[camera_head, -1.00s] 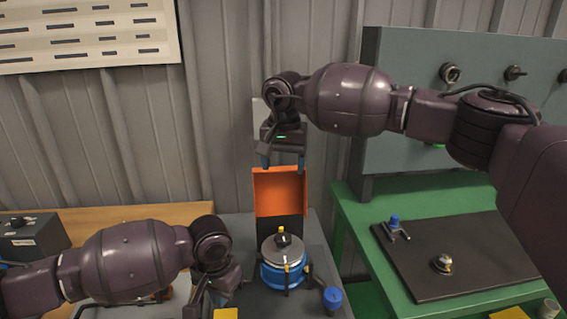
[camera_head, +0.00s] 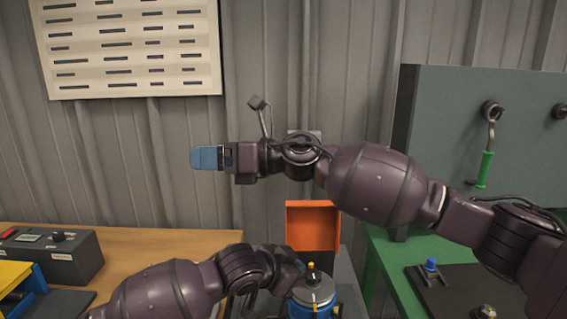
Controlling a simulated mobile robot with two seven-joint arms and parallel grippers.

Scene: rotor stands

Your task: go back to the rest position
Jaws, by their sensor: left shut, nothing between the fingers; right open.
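My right gripper (camera_head: 208,158) is at the end of the arm that comes in from the right. It points left, level, in front of the corrugated wall, and is open with nothing in it. Its blue fingers show side-on, so the gap is hard to see. My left gripper (camera_head: 284,276), on the arm from the lower left, is low beside the blue round unit (camera_head: 325,309). It is shut and empty; its fingertips are not clear. I cannot tell whether it touches the unit.
An orange panel (camera_head: 313,227) stands behind the blue unit. A green bench (camera_head: 387,262) with a grey upright board (camera_head: 440,125) is at right; a green-handled tool (camera_head: 484,168) hangs there. A grey control box (camera_head: 60,255) sits on the wooden table (camera_head: 150,246) at left.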

